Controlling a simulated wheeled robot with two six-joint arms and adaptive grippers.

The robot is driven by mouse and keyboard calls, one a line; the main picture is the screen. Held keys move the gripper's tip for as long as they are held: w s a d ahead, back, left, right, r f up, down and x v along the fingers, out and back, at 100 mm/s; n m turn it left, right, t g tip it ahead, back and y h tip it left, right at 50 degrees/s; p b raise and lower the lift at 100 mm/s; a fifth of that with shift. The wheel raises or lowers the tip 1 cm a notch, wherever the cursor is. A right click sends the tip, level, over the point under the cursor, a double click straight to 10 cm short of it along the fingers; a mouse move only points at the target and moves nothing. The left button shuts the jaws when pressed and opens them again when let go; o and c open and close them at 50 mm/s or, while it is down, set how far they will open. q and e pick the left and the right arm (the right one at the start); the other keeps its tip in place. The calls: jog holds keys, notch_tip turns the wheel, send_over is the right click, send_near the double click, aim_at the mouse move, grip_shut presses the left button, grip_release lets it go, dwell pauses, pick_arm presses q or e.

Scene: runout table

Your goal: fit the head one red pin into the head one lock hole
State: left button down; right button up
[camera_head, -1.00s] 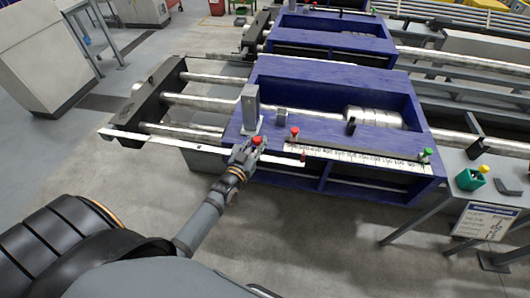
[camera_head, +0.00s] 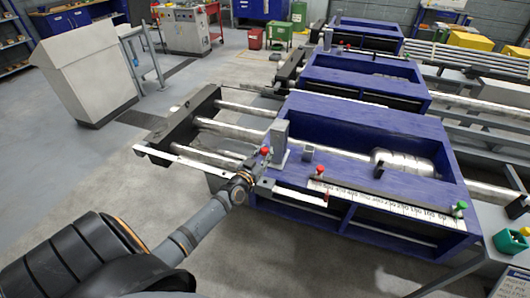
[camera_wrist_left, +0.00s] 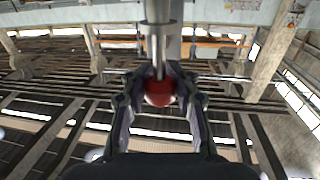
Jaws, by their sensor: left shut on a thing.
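My left gripper (camera_head: 261,160) comes in from the left at the near left edge of the nearest blue head (camera_head: 380,128). It is shut on a red pin (camera_head: 264,151) with a round red knob. In the left wrist view my left gripper (camera_wrist_left: 160,100) has its fingers around the red knob (camera_wrist_left: 160,93), and a metal shaft (camera_wrist_left: 158,40) runs up from it. A second red-knobbed pin (camera_head: 320,169) stands on the blue head by the scale strip. I cannot make out the lock hole. My right gripper is not in view.
A grey upright block (camera_head: 279,138) stands just behind the held pin. A green-knobbed pin (camera_head: 461,206) is at the right end of the scale strip (camera_head: 385,203). A green box (camera_head: 512,242) is at the far right. Steel bars (camera_head: 228,130) run left of the head.

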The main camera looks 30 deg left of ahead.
pick_arm(q)
jog(key=shift+f+b, duration=2.7)
jog(key=shift+f, duration=0.15)
jog(key=shift+p, duration=0.35)
jog(key=shift+f, duration=0.1)
jog(key=shift+f+b, duration=0.35)
jog(key=shift+b, duration=0.1)
jog(key=shift+f+b, duration=2.25)
jog(key=shift+f, duration=0.15)
jog(key=c, duration=0.9)
grip_release()
jog(key=shift+r, duration=0.1)
jog(key=shift+c, duration=0.2)
